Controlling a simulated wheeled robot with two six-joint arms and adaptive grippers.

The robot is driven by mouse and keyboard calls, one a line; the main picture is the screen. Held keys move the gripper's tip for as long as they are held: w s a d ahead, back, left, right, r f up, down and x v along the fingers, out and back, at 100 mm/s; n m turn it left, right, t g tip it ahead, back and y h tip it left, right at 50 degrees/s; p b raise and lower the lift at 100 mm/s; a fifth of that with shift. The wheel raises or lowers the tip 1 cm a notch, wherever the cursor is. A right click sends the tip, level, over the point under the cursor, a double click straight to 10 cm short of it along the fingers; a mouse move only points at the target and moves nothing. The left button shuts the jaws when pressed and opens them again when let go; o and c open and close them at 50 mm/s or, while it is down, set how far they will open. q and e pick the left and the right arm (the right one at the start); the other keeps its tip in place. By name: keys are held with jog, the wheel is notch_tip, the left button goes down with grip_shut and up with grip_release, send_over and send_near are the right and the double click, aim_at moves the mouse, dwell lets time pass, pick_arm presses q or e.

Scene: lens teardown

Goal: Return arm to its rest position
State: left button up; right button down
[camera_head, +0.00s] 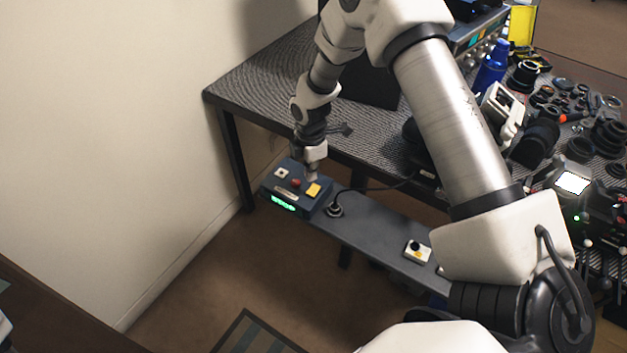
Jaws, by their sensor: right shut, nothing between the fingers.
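My right arm reaches in from the lower right, bends over the workbench and points down at its far end. My right gripper (312,176) is shut and empty. Its tip is at the top of a dark control box (268,193), just behind a yellow button (313,190). I cannot tell whether the tip touches the box. A red button (296,183) and a white switch plate (281,173) are to the left of the tip. A green display glows on the front of the box. My left gripper is not in view.
The box sits on a narrow grey shelf (375,232) along the textured workbench (262,88). A small switch box (416,251) is farther right on the shelf. Lens parts (543,95) and a blue bottle (490,68) crowd the bench's right side. A wall stands left.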

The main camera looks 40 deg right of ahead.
jog(key=shift+r, duration=0.6)
